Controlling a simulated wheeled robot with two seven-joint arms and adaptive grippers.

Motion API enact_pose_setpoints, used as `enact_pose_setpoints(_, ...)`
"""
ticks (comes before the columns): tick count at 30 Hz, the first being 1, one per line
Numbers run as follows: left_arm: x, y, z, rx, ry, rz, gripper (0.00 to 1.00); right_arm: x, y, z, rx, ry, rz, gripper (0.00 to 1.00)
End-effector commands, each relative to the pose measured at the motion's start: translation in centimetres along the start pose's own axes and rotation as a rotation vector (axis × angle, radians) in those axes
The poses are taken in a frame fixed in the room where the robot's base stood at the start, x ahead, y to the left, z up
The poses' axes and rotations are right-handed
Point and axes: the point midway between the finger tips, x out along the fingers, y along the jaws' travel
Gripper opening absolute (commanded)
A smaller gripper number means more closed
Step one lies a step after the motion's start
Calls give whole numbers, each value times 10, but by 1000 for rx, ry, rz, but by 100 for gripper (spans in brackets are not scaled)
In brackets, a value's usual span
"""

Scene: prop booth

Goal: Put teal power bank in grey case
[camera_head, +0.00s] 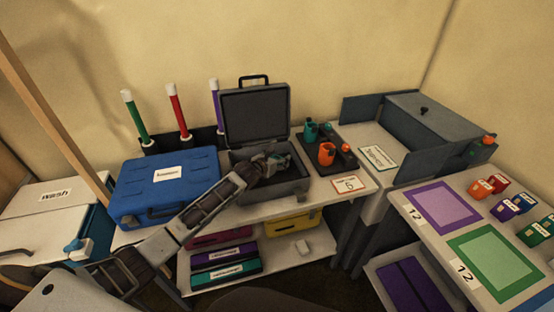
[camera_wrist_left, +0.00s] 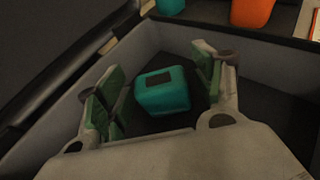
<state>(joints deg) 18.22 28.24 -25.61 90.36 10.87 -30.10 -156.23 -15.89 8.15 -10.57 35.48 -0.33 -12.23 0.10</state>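The grey case (camera_head: 256,118) stands open on the table with its lid up at the back. Its wall (camera_wrist_left: 265,62) and dark floor also show in the left wrist view. The teal power bank (camera_wrist_left: 162,90) is a rounded block with a dark patch on top, inside the case and between my left fingers. My left gripper (camera_head: 272,160) reaches into the case from the left. In the left wrist view its green-padded fingers (camera_wrist_left: 160,82) are spread with gaps on both sides of the power bank. My right gripper is in neither view.
A closed blue case (camera_head: 168,183) stands left of the grey case, under my left arm. A dark tray (camera_head: 345,166) with teal and orange items sits right of it. Coloured tubes stand behind.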

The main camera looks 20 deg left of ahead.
Motion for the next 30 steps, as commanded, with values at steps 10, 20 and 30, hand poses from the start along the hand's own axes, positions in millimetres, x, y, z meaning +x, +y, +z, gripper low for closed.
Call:
enact_pose_setpoints(10,-1,0,2,0,0,0,67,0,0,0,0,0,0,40)
enact_pose_setpoints(20,-17,1,2,2,0,0,67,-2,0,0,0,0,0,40)
enact_pose_setpoints(30,-48,1,2,2,1,1,67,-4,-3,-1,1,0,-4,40)
